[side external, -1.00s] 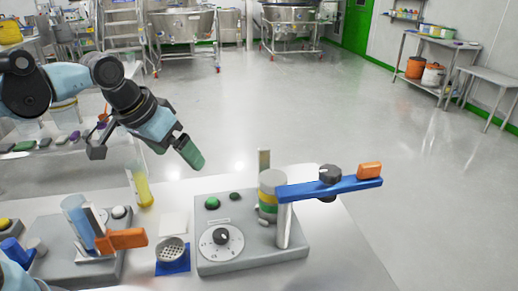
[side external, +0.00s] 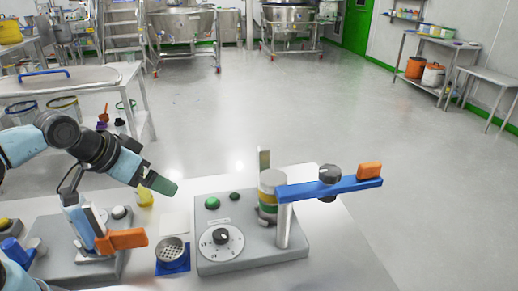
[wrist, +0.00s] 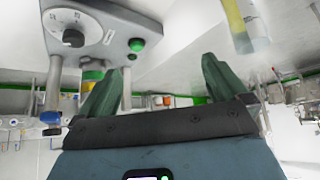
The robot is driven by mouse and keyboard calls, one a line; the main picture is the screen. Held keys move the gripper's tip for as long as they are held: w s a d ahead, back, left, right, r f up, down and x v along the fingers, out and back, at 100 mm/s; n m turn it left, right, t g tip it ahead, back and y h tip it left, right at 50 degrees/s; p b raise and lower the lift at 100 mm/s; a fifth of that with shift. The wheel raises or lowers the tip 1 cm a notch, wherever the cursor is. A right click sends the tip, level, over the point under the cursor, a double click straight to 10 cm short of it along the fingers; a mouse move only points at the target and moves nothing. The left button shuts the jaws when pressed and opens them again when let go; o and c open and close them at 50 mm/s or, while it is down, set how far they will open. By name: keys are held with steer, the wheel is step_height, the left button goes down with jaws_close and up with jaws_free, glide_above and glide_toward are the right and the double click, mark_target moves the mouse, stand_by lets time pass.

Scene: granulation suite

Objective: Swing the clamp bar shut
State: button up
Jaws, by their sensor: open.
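The clamp bar (side external: 345,186) is a long blue bar on top of a metal post (side external: 284,228). It points right, away from the banded stack (side external: 268,195) of white, yellow and green beside the post. A black knob (side external: 329,173) sits on the bar and an orange block (side external: 369,170) on its far end. The post stands on a grey base (side external: 255,256). My gripper (side external: 162,185) is left of this base, above the table and touching nothing that I can see. In the wrist view its green fingers (wrist: 158,85) are apart and empty.
The grey base carries a dial (side external: 221,241) and green buttons (side external: 212,202). A perforated cup (side external: 171,250) stands on a blue pad left of it. Further left is another fixture with an orange handle (side external: 126,238). A yellow cylinder (side external: 144,198) stands near my gripper. The table right of the base is clear.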

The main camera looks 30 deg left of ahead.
mark_target(376, 180)
steer(key=shift+c, duration=0.5)
